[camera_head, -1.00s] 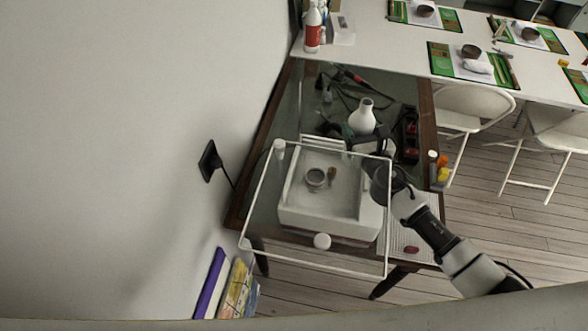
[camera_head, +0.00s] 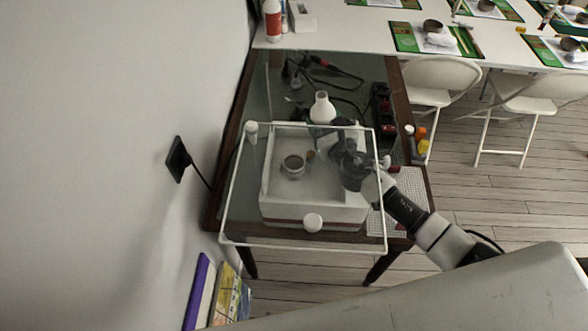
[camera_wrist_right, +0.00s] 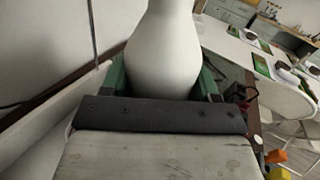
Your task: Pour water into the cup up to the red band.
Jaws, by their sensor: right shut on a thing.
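A small grey round cup (camera_head: 293,166) stands inside a white open box (camera_head: 275,190) on the table. I cannot make out a red band on the cup. My right gripper (camera_head: 334,127) is shut on a white narrow-necked bottle (camera_head: 322,107) behind the box, up and to the right of the cup in the head view. In the right wrist view the bottle (camera_wrist_right: 162,55) looks upright between the green fingers; its top is cut off. No water shows. My left gripper is not in view.
A clear pane with a white frame (camera_head: 228,185) and white knobs stands over the box's front. A small brown object (camera_head: 310,156) is beside the cup. Cables (camera_head: 335,75) and a black tray (camera_head: 381,105) lie farther back. Small coloured bottles (camera_head: 421,133) stand at the right edge.

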